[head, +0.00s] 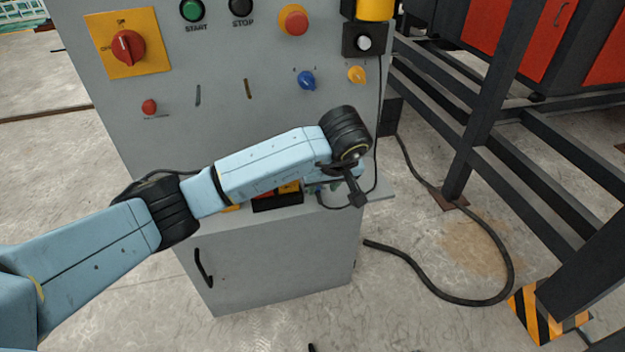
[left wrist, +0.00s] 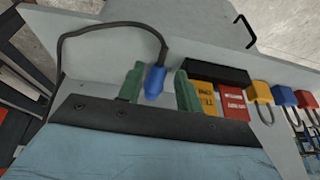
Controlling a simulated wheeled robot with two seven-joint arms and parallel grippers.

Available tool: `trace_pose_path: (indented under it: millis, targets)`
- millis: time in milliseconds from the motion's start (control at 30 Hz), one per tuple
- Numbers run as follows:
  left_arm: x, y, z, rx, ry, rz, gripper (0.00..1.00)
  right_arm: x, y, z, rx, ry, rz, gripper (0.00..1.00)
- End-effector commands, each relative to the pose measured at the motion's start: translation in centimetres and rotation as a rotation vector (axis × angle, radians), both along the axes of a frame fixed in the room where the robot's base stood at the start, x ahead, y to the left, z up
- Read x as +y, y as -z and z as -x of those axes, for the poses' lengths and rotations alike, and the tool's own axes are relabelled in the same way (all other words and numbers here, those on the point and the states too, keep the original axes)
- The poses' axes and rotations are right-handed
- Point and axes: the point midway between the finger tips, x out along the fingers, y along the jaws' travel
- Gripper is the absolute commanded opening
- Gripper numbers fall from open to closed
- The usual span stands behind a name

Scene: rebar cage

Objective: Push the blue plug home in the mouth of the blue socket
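The blue plug (left wrist: 155,82) shows in the left wrist view with a black cable (left wrist: 112,25) curving from its far end. It sits between the two green fingers of my left gripper (left wrist: 160,70), closer to the left finger. A gap shows between the plug and the right finger, so the gripper looks open around it. In the head view my left gripper (head: 318,187) is low at the cabinet's front ledge, mostly hidden by my wrist. I cannot make out the blue socket in either view. My right gripper is not in view.
The grey control cabinet (head: 220,115) carries knobs and buttons, including a blue knob (head: 307,80). Beside the gripper are a black holder (left wrist: 215,72), a yellow tag (left wrist: 207,101), a red tag (left wrist: 232,104) and several padlocks. A dark steel frame (head: 480,100) stands at right, with cable on the floor.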

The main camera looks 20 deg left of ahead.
Motion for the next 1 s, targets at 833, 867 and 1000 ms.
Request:
trace_pose_path:
  millis: [833, 867, 1000]
  targets:
    - [0.8, 3.1, -0.6, -0.001, -0.001, 0.001, 0.00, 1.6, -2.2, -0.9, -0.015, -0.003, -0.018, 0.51]
    - [0.8, 3.1, -0.6, -0.001, -0.001, 0.001, 0.00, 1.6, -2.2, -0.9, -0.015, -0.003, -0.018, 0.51]
    - [0.8, 3.1, -0.6, -0.002, 0.000, 0.001, 0.00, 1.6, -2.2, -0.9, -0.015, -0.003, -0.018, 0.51]
